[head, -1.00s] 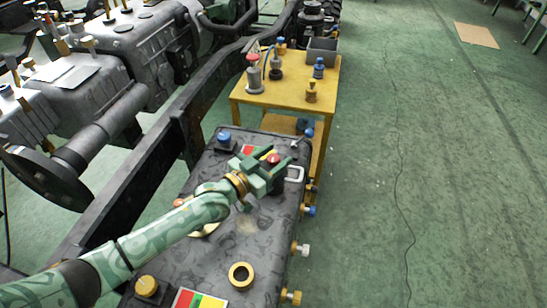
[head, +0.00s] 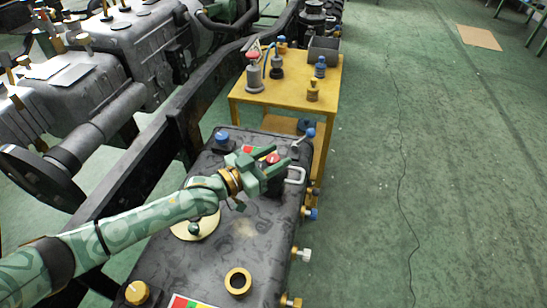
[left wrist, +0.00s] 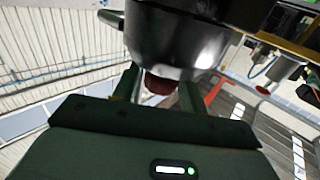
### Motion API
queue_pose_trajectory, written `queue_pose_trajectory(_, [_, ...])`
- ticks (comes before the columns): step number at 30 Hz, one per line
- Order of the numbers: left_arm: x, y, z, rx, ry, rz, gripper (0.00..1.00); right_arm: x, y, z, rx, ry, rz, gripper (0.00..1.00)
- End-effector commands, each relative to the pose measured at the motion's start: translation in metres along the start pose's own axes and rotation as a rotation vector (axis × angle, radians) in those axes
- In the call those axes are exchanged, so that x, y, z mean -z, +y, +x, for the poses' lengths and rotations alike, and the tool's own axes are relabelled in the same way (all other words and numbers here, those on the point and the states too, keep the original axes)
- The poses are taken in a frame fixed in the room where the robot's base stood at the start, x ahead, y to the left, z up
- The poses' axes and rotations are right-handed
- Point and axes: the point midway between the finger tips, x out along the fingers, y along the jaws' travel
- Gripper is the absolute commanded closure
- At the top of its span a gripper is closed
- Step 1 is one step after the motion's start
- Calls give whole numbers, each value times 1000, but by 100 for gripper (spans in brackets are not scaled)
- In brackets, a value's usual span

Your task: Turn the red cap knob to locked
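The red cap knob (head: 272,158) is on the top of the dark tank (head: 255,225), near its far right part, partly hidden by my left gripper (head: 287,157). The gripper is open, with one finger on the far side of the knob and one on the near side. In the left wrist view a dark red cap (left wrist: 158,84) shows between the two fingers, with a gap visible beside it. Contact with the fingers cannot be seen. The knob's pointer and the lock marks cannot be made out. My right gripper is not in view.
A blue knob (head: 222,138), a white handle (head: 295,175), a gold ring (head: 238,281) and a yellow knob (head: 137,292) are on the tank. A yellow table (head: 290,100) with several fittings stands behind it.

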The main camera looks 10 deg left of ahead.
Motion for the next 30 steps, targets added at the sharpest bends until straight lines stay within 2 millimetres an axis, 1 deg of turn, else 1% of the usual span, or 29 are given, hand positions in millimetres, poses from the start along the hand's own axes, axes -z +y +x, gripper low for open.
queue_pose_trajectory(8, [0, 0, 0, 0, 0, 0, 49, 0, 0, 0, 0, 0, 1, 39])
queue_pose_trajectory(10, [0, 0, -3, 1, -1, 1, 49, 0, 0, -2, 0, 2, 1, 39])
queue_pose_trajectory(14, [3, 0, -21, 1, -1, 2, 49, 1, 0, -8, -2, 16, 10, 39])
queue_pose_trajectory(18, [4, 0, -48, 1, -1, 2, 49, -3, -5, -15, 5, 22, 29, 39])
queue_pose_trajectory(21, [3, 0, -63, 1, -1, 2, 49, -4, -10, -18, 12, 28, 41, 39])
queue_pose_trajectory(25, [1, 0, -74, 0, 0, 1, 49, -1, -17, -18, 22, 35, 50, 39])
queue_pose_trajectory(30, [-1, 0, -75, 0, -1, 0, 49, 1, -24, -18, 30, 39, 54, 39])
